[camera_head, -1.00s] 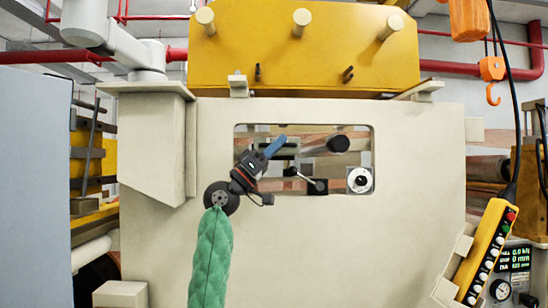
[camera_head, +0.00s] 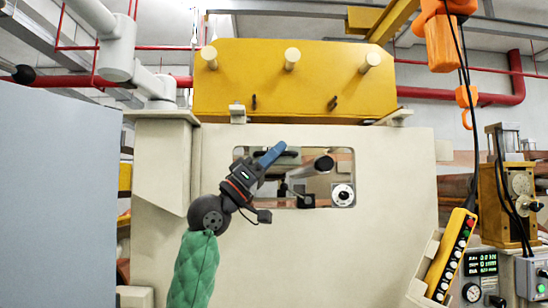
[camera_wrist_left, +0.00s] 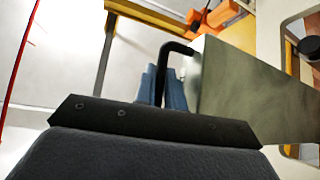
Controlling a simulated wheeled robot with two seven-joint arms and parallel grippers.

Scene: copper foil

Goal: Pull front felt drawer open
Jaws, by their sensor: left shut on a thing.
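My left gripper (camera_head: 272,154) is in front of the window-like opening in the cream machine, with its blue fingertips over the opening's upper middle. In the left wrist view its blue fingers (camera_wrist_left: 162,88) are shut on a black bent handle (camera_wrist_left: 174,50). The handle meets a grey-green box-like body (camera_wrist_left: 255,92), which looks like the felt drawer. In the head view the drawer is mostly hidden behind the gripper, so how far it stands out cannot be told. My right gripper is not in view.
The cream machine front (camera_head: 320,255) surrounds the opening. A dark round-ended roller (camera_head: 324,164) and a white dial (camera_head: 343,195) sit in the opening, right of my gripper. A grey panel (camera_head: 55,200) stands at left. A yellow button pendant (camera_head: 452,255) is at right.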

